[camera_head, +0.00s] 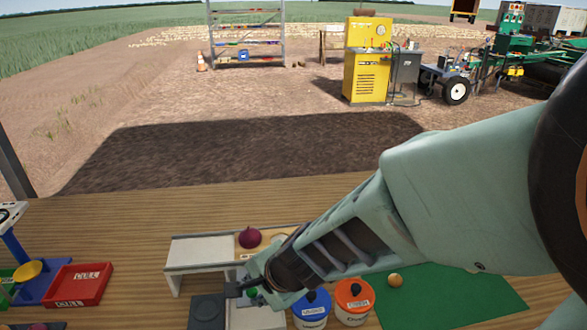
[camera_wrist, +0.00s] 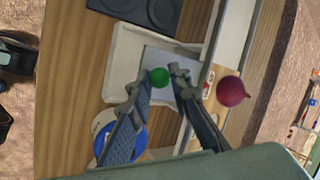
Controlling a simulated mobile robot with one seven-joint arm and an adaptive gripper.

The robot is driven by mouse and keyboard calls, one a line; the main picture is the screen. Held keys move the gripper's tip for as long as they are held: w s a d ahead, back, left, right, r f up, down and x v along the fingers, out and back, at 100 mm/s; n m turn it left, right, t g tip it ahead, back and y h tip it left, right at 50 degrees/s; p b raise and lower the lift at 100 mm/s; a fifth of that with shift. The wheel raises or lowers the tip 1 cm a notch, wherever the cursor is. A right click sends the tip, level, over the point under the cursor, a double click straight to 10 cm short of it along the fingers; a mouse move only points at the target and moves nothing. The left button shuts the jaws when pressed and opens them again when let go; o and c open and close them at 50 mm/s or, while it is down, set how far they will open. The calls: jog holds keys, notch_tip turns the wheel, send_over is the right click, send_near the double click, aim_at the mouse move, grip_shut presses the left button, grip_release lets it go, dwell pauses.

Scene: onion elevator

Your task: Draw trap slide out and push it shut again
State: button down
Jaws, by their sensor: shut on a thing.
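The trap slide shows in the wrist view as a pale grey plate (camera_wrist: 172,62) with a round green knob (camera_wrist: 159,77). It lies by a white tray-like part (camera_wrist: 125,60) of the elevator stand. My gripper (camera_wrist: 157,84) has its fingers on both sides of the green knob and is shut on it. In the head view my gripper (camera_head: 250,289) is low at the front of the pale stand (camera_head: 200,249), and my arm hides much of the slide. I cannot tell how far out the slide is.
A red onion (camera_head: 249,238) sits on the stand. A small yellow onion (camera_head: 395,280) lies on the green mat (camera_head: 450,300). A red tray (camera_head: 78,285) is at left.

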jog(key=shift+w+a, duration=0.3)
jog(key=shift+w, duration=1)
jog(key=shift+w+a, duration=0.3)
jog(key=shift+w, duration=1.05)
jog(key=shift+w+a, duration=0.3)
jog(key=shift+w, duration=1)
jog(key=c, duration=1.7)
grip_release()
jog(key=shift+r+p, duration=0.1)
jog(key=shift+p, duration=0.25)
notch_tip(320, 180, up, 6)
jog(key=p, duration=0.5)
